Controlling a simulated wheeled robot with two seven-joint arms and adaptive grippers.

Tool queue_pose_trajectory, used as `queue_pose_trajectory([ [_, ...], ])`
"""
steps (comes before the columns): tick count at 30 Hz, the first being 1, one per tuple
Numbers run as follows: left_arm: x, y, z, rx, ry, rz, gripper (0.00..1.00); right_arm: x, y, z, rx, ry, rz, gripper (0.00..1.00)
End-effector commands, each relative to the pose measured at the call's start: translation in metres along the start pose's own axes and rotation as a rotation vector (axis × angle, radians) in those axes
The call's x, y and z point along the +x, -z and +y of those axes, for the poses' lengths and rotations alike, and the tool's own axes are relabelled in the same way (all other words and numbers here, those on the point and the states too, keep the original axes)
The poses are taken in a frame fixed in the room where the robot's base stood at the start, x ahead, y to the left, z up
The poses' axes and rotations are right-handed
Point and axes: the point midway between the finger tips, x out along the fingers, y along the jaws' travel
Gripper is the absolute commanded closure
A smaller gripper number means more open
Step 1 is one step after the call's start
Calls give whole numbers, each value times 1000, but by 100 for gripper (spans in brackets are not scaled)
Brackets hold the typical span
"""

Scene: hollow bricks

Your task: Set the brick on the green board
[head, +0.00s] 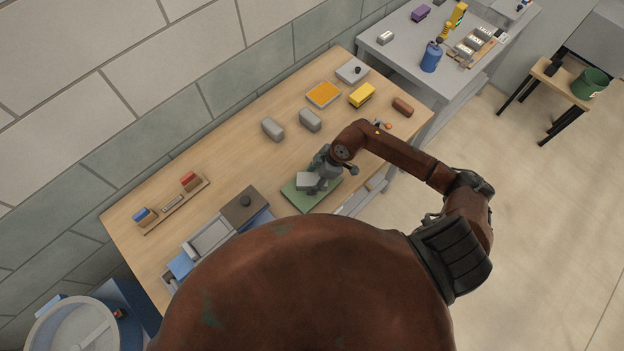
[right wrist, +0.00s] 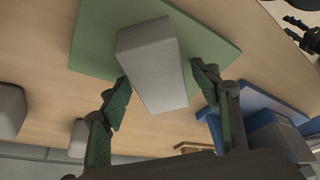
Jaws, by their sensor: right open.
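A light grey brick (head: 307,181) is over the green board (head: 300,200) near the table's front edge. It looks to rest on the board, though its underside is hidden. In the right wrist view the brick (right wrist: 155,70) covers part of the green board (right wrist: 95,40). My left gripper is not in view.
Two grey bricks (head: 272,129) (head: 310,120) stand behind the board. An orange tray (head: 323,94), a yellow block (head: 362,95) and a brown brick (head: 402,107) lie farther right. Left of the board are a dark plate with a knob (head: 245,205) and a grey tray (head: 208,239).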

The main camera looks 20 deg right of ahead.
Motion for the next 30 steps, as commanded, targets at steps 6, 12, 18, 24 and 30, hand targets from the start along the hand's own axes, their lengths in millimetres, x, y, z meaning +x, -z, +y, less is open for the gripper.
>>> queue_pose_trajectory([
  [6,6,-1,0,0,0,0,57,-39,-1,1,-2,-3,0,43],
  [12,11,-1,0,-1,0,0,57,-80,-1,1,-1,-4,-1,43],
  [18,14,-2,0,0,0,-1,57,-107,0,0,-1,-1,0,43],
  [24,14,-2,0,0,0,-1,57,-116,0,0,1,0,0,43],
  [30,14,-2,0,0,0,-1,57,-116,0,0,0,0,1,43],
])
